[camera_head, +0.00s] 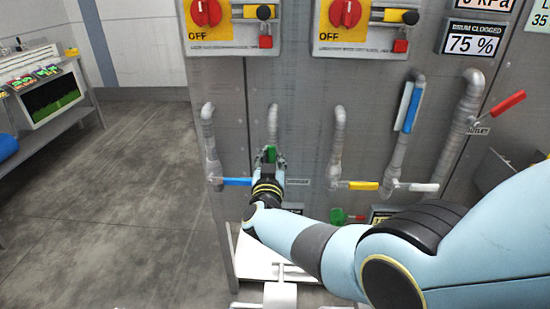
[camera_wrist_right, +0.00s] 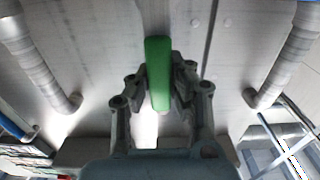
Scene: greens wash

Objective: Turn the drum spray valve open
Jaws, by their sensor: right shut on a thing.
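My right gripper (camera_head: 270,160) is at the grey panel, in the lower middle of the head view. It is shut on a green valve handle (camera_head: 271,151), which sits at a vertical grey pipe (camera_head: 273,122). In the right wrist view the green handle (camera_wrist_right: 158,62) stands upright between the two fingers of the gripper (camera_wrist_right: 159,85). The valve body behind the handle is mostly hidden by my gripper, and I cannot read a label for it. My left gripper is not in view.
Neighbouring valves have blue (camera_head: 237,182), yellow (camera_head: 363,186), white (camera_head: 424,187) and red (camera_head: 508,102) handles. Another blue handle (camera_head: 412,107) stands upright at the right. Two red rotary switches (camera_head: 206,12) are above. Open floor (camera_head: 110,200) lies left.

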